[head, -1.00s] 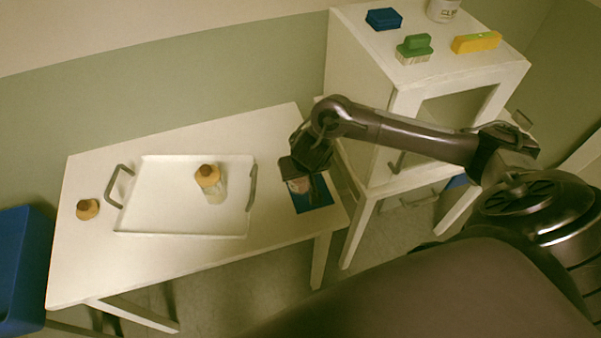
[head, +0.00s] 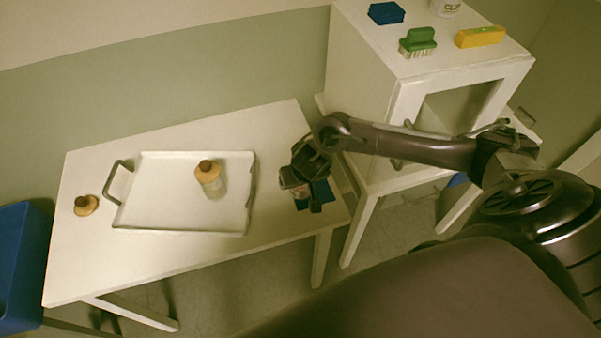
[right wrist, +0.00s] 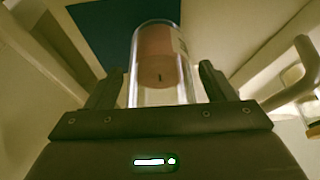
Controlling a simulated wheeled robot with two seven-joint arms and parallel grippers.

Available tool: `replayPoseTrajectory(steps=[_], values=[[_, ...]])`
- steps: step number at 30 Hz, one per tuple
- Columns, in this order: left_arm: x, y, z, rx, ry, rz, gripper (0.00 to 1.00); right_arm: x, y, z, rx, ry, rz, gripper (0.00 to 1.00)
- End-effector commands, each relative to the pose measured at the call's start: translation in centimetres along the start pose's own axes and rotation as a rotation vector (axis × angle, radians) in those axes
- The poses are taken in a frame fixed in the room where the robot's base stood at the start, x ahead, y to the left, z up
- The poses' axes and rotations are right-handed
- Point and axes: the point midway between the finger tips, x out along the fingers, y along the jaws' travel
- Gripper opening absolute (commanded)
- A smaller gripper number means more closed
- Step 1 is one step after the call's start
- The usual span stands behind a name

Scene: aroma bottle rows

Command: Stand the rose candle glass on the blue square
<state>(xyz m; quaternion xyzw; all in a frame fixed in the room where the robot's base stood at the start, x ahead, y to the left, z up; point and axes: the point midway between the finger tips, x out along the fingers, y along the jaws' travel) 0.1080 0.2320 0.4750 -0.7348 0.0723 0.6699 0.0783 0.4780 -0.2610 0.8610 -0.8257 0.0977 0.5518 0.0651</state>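The rose candle glass (right wrist: 161,62), a clear glass with pink wax, stands between the two fingers of my right gripper (right wrist: 160,85) in the right wrist view. Narrow gaps show between the fingers and the glass, so the gripper looks open around it. In the head view the glass (head: 289,179) is partly hidden by the right gripper (head: 303,186). The blue square (head: 325,194) lies at the table's right end, under the glass and gripper and mostly covered by them. It also shows dark blue behind the glass in the right wrist view (right wrist: 100,30). My left gripper is not in view.
A white tray (head: 165,205) with handles stands left of the square and holds an orange-capped bottle (head: 209,177). A small capped item (head: 86,205) is at the table's left. A white cabinet (head: 365,90) bearing a green brush (head: 418,42) stands close on the right.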

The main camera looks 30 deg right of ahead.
Motion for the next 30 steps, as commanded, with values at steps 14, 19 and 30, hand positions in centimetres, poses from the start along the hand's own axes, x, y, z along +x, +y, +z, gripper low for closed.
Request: replayPoseTrajectory(steps=[14, 19, 30], values=[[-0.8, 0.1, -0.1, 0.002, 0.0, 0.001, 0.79, -2.4, 0.0, -0.2, -0.001, 0.001, -0.002, 0.77], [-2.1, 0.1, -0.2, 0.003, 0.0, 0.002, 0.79, -6.2, -0.1, -0.3, -0.002, 0.002, -0.003, 0.77], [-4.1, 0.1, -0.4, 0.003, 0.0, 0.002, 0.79, -11.9, 0.0, -0.2, -0.001, 0.001, -0.001, 0.77]])
